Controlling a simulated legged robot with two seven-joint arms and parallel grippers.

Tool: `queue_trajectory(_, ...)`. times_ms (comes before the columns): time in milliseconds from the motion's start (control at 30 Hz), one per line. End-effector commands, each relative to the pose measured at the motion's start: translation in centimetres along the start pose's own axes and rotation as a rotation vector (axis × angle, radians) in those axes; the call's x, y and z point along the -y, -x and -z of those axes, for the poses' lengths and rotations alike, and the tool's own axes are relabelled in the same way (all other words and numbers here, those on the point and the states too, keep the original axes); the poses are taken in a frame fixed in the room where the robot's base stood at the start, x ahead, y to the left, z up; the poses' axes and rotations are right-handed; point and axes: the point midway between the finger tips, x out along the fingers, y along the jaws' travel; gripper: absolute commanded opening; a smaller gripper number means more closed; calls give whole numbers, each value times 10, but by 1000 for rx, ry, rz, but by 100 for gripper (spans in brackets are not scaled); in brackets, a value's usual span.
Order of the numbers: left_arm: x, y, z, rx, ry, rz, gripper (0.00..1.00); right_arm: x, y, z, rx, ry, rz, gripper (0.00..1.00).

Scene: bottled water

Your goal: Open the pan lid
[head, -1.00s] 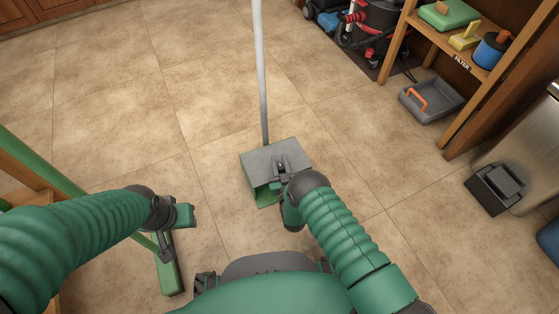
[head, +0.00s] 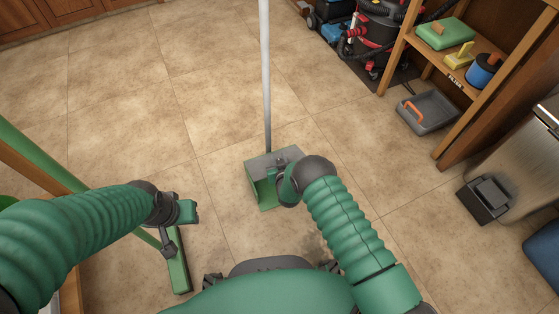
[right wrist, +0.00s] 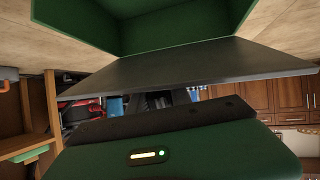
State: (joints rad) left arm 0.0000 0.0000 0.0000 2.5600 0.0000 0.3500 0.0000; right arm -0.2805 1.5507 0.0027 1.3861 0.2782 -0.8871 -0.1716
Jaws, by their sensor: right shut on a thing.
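The pan is a green, long-handled dustpan (head: 266,192) standing on the floor, with its open green side showing in the head view. Its grey lid (head: 270,163) is on top, and my right gripper (head: 284,168) is shut on it. In the right wrist view the lid (right wrist: 200,62) is a dark flat plate across the picture, with the green pan interior (right wrist: 180,28) above it. My right arm hides part of the pan. My left gripper (head: 188,212) is off to the left, apart from the pan; its jaw state is unclear.
A green-headed floor tool (head: 178,262) is beside my left gripper. A wooden shelf (head: 470,75) with cleaning items, a grey tray (head: 427,112) and a metal bin (head: 520,150) stand at the right. A vacuum (head: 375,35) is at the back. The floor around the pan is mostly clear.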

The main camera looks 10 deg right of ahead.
Motion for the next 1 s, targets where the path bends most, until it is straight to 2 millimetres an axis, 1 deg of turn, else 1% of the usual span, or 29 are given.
queue_trajectory(33,0,0,0,0,0,0,36,0,-1,4,-7,0,-1,0)
queue_trajectory(367,0,0,0,0,0,0,36,0,-1,4,-8,-1,-1,0)
queue_trajectory(400,0,0,0,0,0,0,36,0,-1,4,-8,-1,-1,27)
queue_trajectory(533,0,0,0,0,0,0,36,0,-1,3,-6,-1,-1,44)
queue_trajectory(567,0,0,0,0,0,0,36,0,-1,3,-6,-1,-1,47)
queue_trajectory(867,0,2,0,0,0,0,36,0,1,2,-2,0,0,47)
queue_trajectory(967,0,13,3,0,0,0,36,0,13,5,0,1,0,47)
queue_trajectory(1000,0,19,4,0,0,0,36,0,21,6,1,1,0,47)
